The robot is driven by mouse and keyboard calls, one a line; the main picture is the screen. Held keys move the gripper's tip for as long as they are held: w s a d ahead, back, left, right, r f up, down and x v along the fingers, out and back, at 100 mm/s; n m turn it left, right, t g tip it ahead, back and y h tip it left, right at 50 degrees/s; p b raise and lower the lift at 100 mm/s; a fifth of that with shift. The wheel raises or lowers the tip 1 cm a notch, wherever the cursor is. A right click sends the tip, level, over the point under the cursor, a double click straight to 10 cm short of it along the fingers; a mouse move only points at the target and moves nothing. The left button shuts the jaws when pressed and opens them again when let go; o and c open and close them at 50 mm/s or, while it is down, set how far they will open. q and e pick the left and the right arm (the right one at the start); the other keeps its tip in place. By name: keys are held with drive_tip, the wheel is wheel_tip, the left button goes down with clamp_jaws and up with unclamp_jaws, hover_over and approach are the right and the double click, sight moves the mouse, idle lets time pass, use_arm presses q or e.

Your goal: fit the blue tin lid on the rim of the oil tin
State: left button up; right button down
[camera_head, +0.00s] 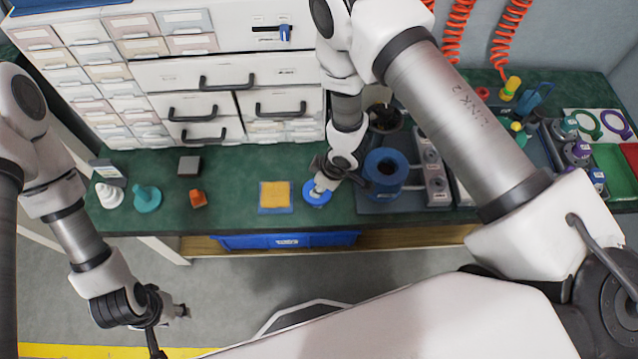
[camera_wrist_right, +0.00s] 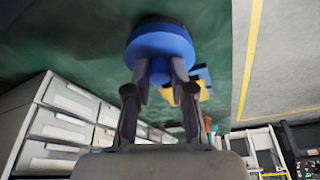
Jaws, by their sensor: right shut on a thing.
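The blue tin lid (camera_head: 317,196) is a round blue disc with a knob, near the bench's front edge, right of the yellow cloth. My right gripper (camera_head: 323,181) is shut on its knob. In the right wrist view the lid (camera_wrist_right: 160,45) sits just beyond the fingertips (camera_wrist_right: 160,83), close to the green top; I cannot tell if it touches. A blue open-topped cylinder (camera_head: 385,163), seemingly the oil tin, stands right of the lid, apart from it, its round dark opening facing up. My left gripper (camera_head: 180,311) hangs over the floor before the bench, its fingers too small to read.
A yellow cloth (camera_head: 274,196) lies left of the lid. An orange block (camera_head: 198,199), a dark block (camera_head: 190,166) and teal (camera_head: 147,197) and white (camera_head: 109,195) pieces stand further left. A dark pot (camera_head: 385,117) is behind the cylinder. Drawers (camera_head: 225,75) line the back.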

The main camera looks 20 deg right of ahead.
drive_tip(key=shift+f+b, duration=0.3)
drive_tip(key=shift+f, duration=0.25)
drive_tip(key=c, duration=0.9)
unclamp_jaws()
drive_tip(key=shift+r, duration=0.1)
wheel_tip(320, 180, up, 7)
drive_tip(key=p, duration=0.6)
drive_tip(key=shift+r+p, duration=0.1)
drive_tip(key=shift+p, duration=0.3)
